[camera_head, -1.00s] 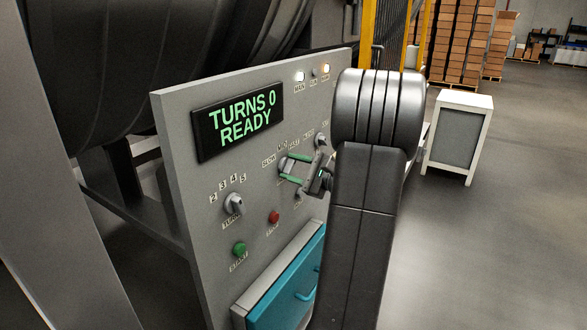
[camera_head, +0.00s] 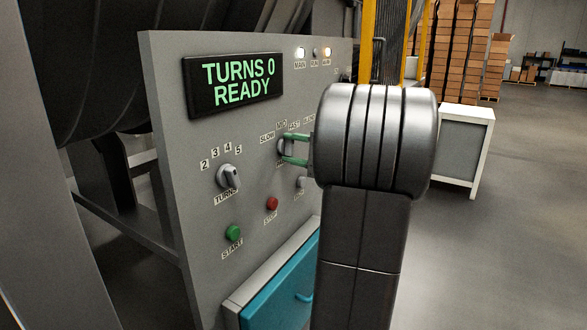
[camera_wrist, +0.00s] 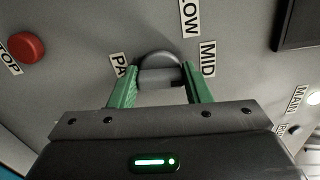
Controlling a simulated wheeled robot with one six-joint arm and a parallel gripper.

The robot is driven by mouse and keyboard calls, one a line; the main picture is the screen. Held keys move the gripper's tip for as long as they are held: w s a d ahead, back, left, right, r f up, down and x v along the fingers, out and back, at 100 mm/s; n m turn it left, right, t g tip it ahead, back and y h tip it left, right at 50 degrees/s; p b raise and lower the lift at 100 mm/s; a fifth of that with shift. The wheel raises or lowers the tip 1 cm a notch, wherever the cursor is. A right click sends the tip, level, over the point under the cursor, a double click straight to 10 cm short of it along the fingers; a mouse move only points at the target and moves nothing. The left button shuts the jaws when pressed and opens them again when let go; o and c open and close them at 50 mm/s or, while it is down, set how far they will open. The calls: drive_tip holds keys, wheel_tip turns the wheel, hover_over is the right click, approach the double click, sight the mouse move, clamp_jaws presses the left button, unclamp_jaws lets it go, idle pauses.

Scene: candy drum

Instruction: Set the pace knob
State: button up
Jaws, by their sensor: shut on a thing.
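The pace knob (camera_head: 283,147) is a grey knob on the control panel (camera_head: 165,120), below labels reading SLOW, MID and FAST. My gripper (camera_head: 290,149) reaches it from the right, with green fingers above and below it. In the wrist view the knob (camera_wrist: 160,70) sits between the two green fingers of my gripper (camera_wrist: 159,80), which is shut on it. The MID label (camera_wrist: 208,58) is by the right finger. The PACE label (camera_wrist: 120,68) is partly hidden by the left finger. Which label the knob points at is not clear.
A display (camera_head: 234,84) reads TURNS 0 READY. The turns knob (camera_head: 229,177), green start button (camera_head: 233,232) and red stop button (camera_head: 271,203) are nearby on the panel. A teal door (camera_head: 285,285) is below. A white-framed stand (camera_head: 465,150) is at the right. My arm hides the panel's right side.

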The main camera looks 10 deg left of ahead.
drive_tip(key=n+b, duration=0.2)
drive_tip(key=b, duration=0.2)
drive_tip(key=f+n+b, duration=0.1)
drive_tip(key=n+b, duration=0.2)
drive_tip(key=b, duration=0.1)
drive_tip(key=shift+n, duration=0.3)
drive_tip(key=n+b, duration=0.4)
drive_tip(key=b, duration=0.1)
drive_tip(key=shift+r+b, duration=0.2)
drive_tip(key=shift+b, duration=0.1)
drive_tip(key=shift+n, duration=0.4)
drive_tip(key=o, duration=1)
drive_tip(key=shift+r, duration=0.1)
drive_tip(key=shift+d, duration=0.1)
drive_tip(key=p+v, duration=0.1)
drive_tip(key=v, duration=1.2)
drive_tip(key=shift+s+d, duration=0.1)
drive_tip(key=shift+d, duration=0.25)
drive_tip(key=shift+a, duration=0.1)
